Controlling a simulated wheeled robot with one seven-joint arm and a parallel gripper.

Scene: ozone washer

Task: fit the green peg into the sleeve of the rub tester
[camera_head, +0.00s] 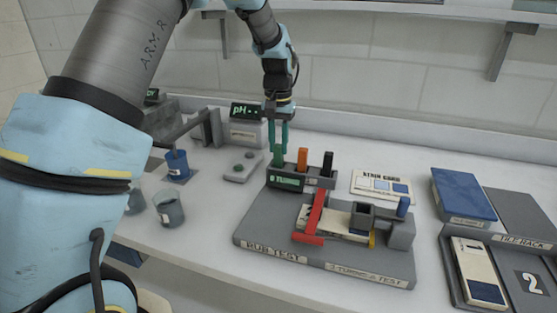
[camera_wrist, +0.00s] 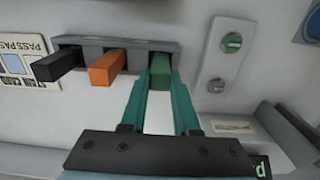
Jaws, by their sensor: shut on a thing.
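The green peg (camera_head: 279,158) stands upright in the left slot of the grey peg rack (camera_head: 322,182). My gripper (camera_head: 279,148) is above it, pointing down, with its teal fingers shut on the peg's upper part. In the wrist view the green peg (camera_wrist: 160,72) is between the fingertips (camera_wrist: 161,78). The rub tester (camera_head: 258,235) is a grey base lettered RUB TEST, with the rack at its back left. A dark square sleeve (camera_head: 362,217) sits at its right part, beside a grey block. The sleeve's inside is too small to make out.
An orange peg (camera_head: 302,158) and a black peg (camera_head: 327,163) stand beside the green one. A red lever (camera_head: 317,215) crosses the tester. A small two-button panel (camera_head: 241,167), pH meter (camera_head: 248,125) and beakers (camera_head: 169,208) are left; a blue box (camera_head: 463,195) is right.

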